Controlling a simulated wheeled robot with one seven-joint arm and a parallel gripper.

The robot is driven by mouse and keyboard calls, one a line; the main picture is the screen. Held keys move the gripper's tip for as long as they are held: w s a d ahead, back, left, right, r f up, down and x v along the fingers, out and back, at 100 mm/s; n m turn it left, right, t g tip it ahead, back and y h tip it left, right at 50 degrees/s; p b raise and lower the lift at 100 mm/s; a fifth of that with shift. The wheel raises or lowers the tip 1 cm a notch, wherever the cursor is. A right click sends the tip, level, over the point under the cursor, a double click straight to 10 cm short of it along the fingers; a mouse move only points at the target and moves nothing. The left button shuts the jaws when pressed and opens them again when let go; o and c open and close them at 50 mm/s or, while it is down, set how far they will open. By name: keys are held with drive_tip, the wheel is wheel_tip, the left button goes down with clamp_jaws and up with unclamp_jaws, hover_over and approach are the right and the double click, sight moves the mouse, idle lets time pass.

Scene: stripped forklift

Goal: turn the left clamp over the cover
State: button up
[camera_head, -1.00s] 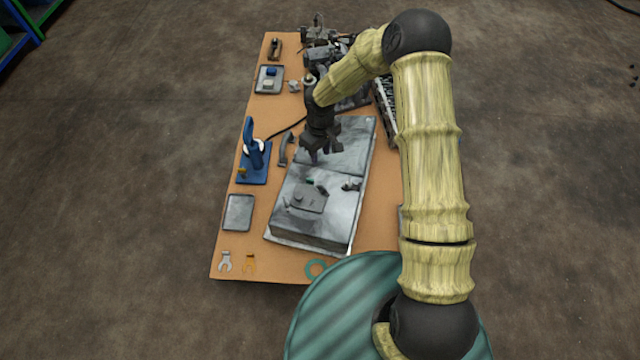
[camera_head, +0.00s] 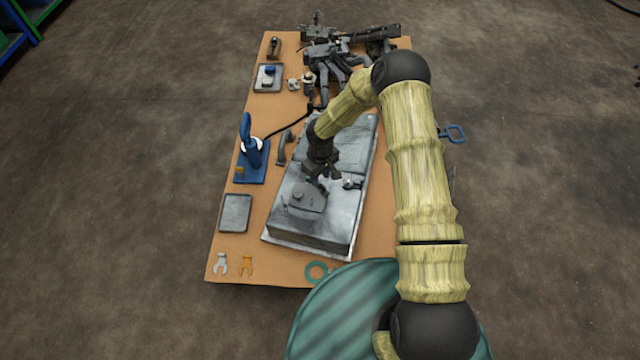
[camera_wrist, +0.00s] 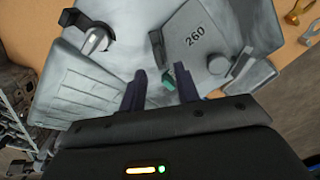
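A small dark clamp-like piece (camera_wrist: 157,47) with a green part (camera_wrist: 170,82) sits at the cover's edge. Another grey lever-like piece (camera_wrist: 243,62) lies at the cover's right side in the wrist view. I cannot tell surely which is the left clamp. My gripper (camera_head: 322,176) is just over the housing at the cover's far edge. Its fingers (camera_wrist: 161,90) are open, with the green part showing between their tips.
A black and metal fitting (camera_head: 351,184) stands on the housing right of the cover. The tabletop also holds a blue stand tool (camera_head: 252,155), a grey tray (camera_head: 236,213), two wrenches (camera_head: 233,264) and a green ring (camera_head: 317,271). Dark machine parts (camera_head: 335,60) crowd the far end.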

sight(321, 184)
drive_tip(key=shift+f+b, duration=0.4)
drive_tip(key=shift+f, duration=1.2)
clamp_jaws()
